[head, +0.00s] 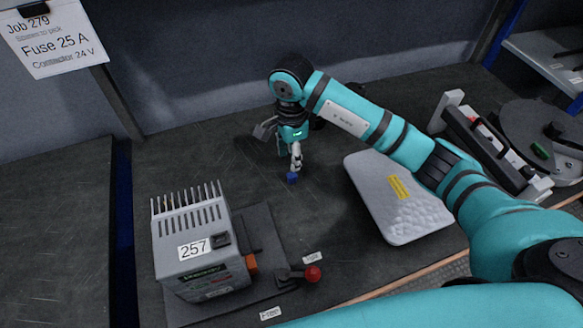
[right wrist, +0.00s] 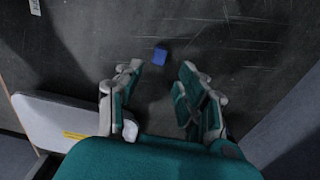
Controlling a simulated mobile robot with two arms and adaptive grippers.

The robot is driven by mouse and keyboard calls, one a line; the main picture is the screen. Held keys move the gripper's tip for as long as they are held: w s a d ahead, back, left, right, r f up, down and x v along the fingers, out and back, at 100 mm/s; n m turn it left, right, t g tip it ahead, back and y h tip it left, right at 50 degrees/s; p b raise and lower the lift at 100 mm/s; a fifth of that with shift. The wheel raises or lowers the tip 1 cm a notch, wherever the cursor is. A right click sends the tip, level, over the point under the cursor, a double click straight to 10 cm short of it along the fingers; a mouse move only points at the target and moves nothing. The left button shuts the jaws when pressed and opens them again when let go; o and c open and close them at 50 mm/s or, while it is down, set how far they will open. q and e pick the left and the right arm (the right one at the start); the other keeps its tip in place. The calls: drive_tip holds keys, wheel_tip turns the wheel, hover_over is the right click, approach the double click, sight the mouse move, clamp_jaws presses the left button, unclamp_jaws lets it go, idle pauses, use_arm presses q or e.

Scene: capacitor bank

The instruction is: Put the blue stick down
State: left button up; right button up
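The blue stick (head: 292,177) shows as a small blue block low over or on the dark bench, near the fingertips of my right gripper (head: 281,150). In the right wrist view the blue stick (right wrist: 160,56) appears beyond the fingertips, in line with the gap between them. The right gripper (right wrist: 160,78) has its two fingers well apart, with nothing visible between them. The stick looks apart from both fingers. I cannot tell whether it stands or lies. My left gripper is not in view.
A grey numbered unit (head: 205,245) with a red-knobbed lever (head: 312,273) stands at the front left. A pale grey tray (head: 395,195) lies right of the gripper. A black round stand (head: 540,140) is farther right. The bench left of the gripper is clear.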

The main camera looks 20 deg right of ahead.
wheel_tip(320, 180, up, 5)
idle(0.3)
idle(0.4)
